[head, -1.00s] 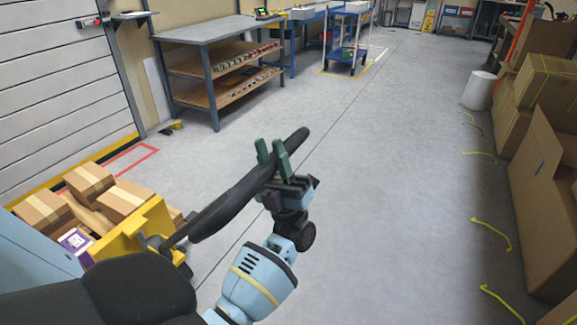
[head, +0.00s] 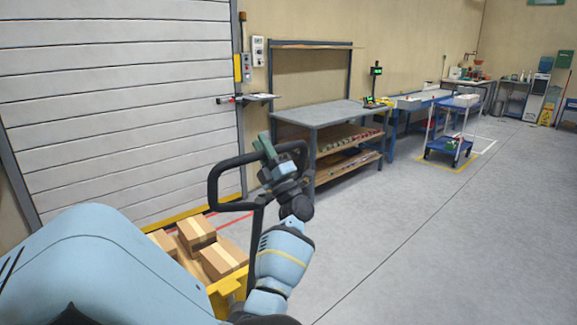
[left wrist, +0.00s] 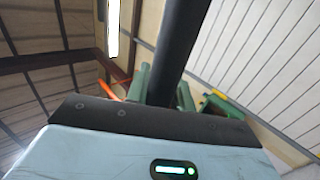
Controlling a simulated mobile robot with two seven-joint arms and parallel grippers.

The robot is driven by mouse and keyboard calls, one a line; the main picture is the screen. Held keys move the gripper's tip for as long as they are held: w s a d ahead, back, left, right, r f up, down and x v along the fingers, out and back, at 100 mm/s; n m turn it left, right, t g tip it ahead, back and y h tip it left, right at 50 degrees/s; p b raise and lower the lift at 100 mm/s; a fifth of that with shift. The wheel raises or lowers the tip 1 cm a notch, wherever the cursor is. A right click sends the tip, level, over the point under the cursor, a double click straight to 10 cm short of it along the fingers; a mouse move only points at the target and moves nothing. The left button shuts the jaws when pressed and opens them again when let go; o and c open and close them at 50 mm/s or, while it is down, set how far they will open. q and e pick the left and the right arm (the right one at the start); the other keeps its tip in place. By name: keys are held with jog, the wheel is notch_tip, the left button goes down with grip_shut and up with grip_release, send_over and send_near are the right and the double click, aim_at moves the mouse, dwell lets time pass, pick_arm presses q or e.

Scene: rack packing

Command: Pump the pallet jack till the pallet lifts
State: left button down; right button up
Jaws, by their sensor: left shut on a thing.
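The black loop handle (head: 213,188) of the yellow pallet jack (head: 229,293) stands raised in the head view, its shaft running down to the jack. In the left wrist view the dark handle bar (left wrist: 182,45) passes between the green fingers (left wrist: 162,90). Cardboard boxes (head: 222,260) sit behind the jack's yellow body. My right gripper is not in view.
A grey workbench (head: 330,113) with stocked shelves stands beyond the handle. A blue trolley (head: 448,146) stands further right on a marked floor area. A white shutter door (head: 115,100) closes the left side. The grey floor at right is clear.

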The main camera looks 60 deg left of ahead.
pick_arm(q)
jog(key=s+a+r+h, duration=0.1)
jog(key=s+a, duration=0.2)
jog(key=a, duration=0.9)
jog(key=shift+a+r+t+h, duration=0.25)
jog(key=shift+a+t+h, duration=0.05)
jog(key=shift+a+t, duration=0.1)
jog(key=c, duration=1.2)
grip_release()
jog(key=shift+d, duration=0.1)
jog(key=shift+c, duration=0.2)
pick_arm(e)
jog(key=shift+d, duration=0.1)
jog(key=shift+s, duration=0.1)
pick_arm(q)
jog(key=b+v, duration=0.1)
jog(key=v, duration=0.6)
jog(key=shift+d+f, duration=0.25)
jog(key=shift+d, duration=0.05)
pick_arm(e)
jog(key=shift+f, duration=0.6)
